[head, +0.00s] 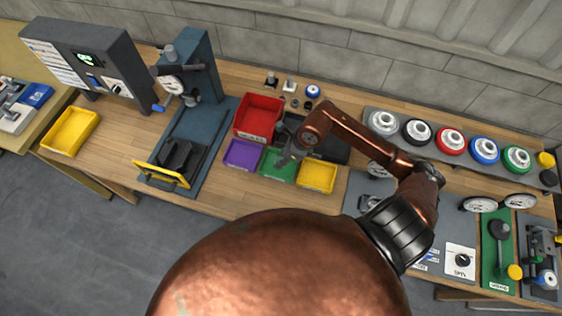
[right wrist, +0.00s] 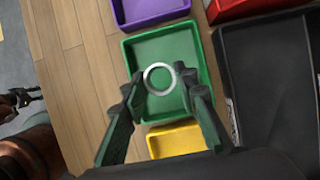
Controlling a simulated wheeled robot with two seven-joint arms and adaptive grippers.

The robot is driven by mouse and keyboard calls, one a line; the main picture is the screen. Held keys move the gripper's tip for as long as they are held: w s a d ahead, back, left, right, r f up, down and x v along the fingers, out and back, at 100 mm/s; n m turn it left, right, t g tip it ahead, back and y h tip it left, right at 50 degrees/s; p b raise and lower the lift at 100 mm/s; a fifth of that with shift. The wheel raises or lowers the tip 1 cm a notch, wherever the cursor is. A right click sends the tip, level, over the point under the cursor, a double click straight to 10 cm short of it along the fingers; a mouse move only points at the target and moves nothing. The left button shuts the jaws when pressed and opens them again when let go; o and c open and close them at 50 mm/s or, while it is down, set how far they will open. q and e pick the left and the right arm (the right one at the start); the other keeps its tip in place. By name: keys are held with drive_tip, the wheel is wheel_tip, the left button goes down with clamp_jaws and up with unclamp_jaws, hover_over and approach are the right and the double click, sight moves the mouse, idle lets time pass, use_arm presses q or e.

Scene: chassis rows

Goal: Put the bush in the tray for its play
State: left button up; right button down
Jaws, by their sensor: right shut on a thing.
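The bush is a pale metal ring (right wrist: 146,79), seen in the right wrist view between the fingertips of my right gripper (right wrist: 160,82). The gripper is shut on it and holds it over the green tray (right wrist: 150,48). In the head view my right gripper (head: 285,158) hangs over the green tray (head: 272,172), and I cannot make out the ring there. The visible tray floor looks empty. A dark gripper on a copper arm, likely my left (right wrist: 22,97), shows small at the left edge of the right wrist view; its jaw state is unclear.
Purple (head: 242,154) and yellow (head: 317,177) trays flank the green one. A red bin (head: 259,116) and a dark tray (head: 332,149) stand behind. A dial gauge stand (head: 203,70) is on the left. Coloured ring gauges (head: 450,140) line the back right.

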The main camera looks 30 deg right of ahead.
drive_tip(key=shift+w+d+f, duration=0.15)
drive_tip(key=shift+w+f, duration=0.15)
drive_tip(key=shift+f, duration=0.1)
drive_tip(key=shift+w+d+f, duration=0.1)
drive_tip(key=shift+w+f, duration=0.05)
drive_tip(key=shift+f, duration=1.55)
drive_tip(key=shift+f, duration=0.1)
drive_tip(key=c, duration=1.5)
unclamp_jaws()
drive_tip(key=v, duration=1.2)
